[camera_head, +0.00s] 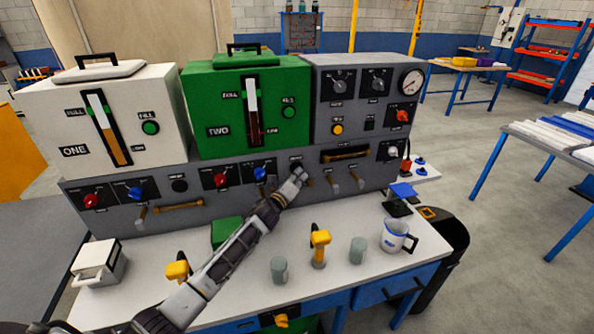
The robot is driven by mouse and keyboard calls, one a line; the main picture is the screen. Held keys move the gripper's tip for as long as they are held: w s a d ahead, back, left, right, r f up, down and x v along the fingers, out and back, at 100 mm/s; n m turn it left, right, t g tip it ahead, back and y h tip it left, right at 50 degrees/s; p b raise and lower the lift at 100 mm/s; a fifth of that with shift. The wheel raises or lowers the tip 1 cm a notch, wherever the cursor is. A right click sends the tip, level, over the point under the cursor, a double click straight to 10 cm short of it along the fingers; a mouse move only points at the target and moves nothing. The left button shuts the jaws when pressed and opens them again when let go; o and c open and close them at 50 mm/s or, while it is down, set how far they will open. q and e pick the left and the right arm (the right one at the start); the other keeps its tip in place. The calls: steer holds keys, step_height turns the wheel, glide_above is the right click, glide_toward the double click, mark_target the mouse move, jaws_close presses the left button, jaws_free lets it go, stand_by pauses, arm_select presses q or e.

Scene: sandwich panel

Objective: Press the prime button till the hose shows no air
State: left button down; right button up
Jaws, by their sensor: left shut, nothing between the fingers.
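My left gripper (299,177) is shut and empty, its tips at the front of the lower grey panel (100,223), just right of a blue knob (260,174). A small dark label plate shows just above the tips. A yellow button (337,129) sits on the upper grey box (350,108). The right gripper is not in view.
A white tank (62,130) and a green tank (215,100) with level gauges stand on the panel. My left arm crosses above the bench.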

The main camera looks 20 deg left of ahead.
arm_select(q)
steer(key=shift+s, duration=0.1)
steer(key=shift+s+d, duration=0.4)
steer(key=shift+s, duration=0.15)
steer(key=shift+d, duration=0.1)
stand_by(0.4)
steer(key=shift+s+d+p, duration=0.15)
steer(key=shift+s+d, duration=0.3)
steer(key=shift+s, duration=0.25)
steer(key=shift+s+d+p, duration=0.2)
steer(key=shift+s+d, duration=0.25)
steer(key=shift+s, duration=0.25)
steer(key=shift+s+d+p, duration=0.15)
steer(key=shift+s+d, duration=0.3)
steer(key=shift+s, duration=0.25)
stand_by(0.3)
steer(key=shift+s+d, duration=0.1)
stand_by(1.1)
